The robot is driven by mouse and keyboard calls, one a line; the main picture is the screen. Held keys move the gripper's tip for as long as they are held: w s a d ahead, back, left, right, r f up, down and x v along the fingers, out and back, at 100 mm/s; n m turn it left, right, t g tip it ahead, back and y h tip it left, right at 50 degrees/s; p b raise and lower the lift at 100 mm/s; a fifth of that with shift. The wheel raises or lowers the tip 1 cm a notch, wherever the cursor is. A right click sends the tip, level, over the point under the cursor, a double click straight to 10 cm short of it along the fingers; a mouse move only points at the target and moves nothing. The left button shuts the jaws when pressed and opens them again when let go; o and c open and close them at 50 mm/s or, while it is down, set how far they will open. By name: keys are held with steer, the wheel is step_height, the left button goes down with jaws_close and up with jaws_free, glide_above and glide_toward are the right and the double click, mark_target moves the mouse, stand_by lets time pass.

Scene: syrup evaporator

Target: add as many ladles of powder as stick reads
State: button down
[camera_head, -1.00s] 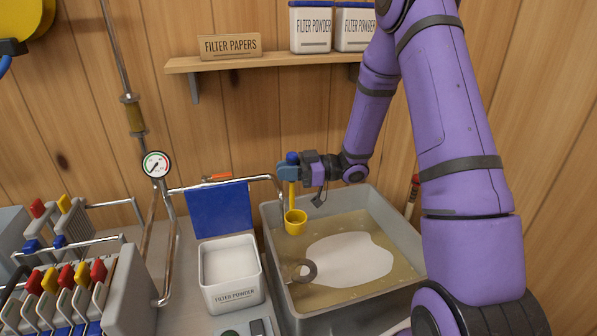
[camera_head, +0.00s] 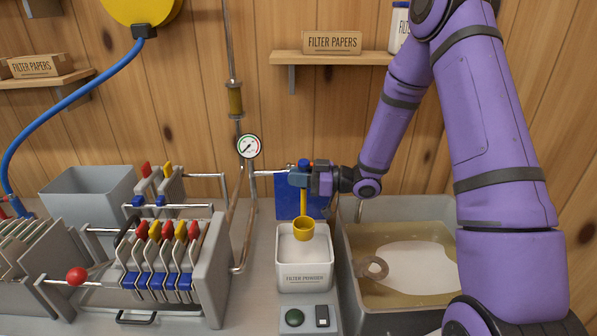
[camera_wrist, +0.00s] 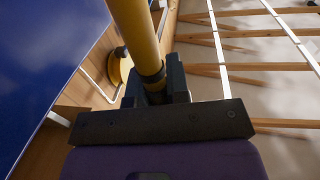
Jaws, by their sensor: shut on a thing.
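My gripper (camera_head: 300,179) is shut on the yellow ladle (camera_head: 304,208), which hangs upright with its cup down. The cup is over the opening of the filter powder tub (camera_head: 304,279), overlapping the white powder in the head view; I cannot tell whether it touches the powder or what it holds. The tub's blue lid (camera_head: 287,196) stands open behind. To the right, the grey tank (camera_head: 350,262) holds yellowish liquid with a white patch (camera_head: 415,267). In the wrist view the ladle's handle (camera_wrist: 135,30) rises from the jaws. No stick reading can be read.
A filter press (camera_head: 165,258) with coloured handles stands left of the tub. A gauge (camera_head: 248,146) on a pipe stands behind. A shelf (camera_head: 330,58) is above.

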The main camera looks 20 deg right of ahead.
mark_target(298, 221)
steer(key=shift+d+f, duration=0.1)
steer(key=shift+f, duration=7.8)
step_height(298, 221, up, 16)
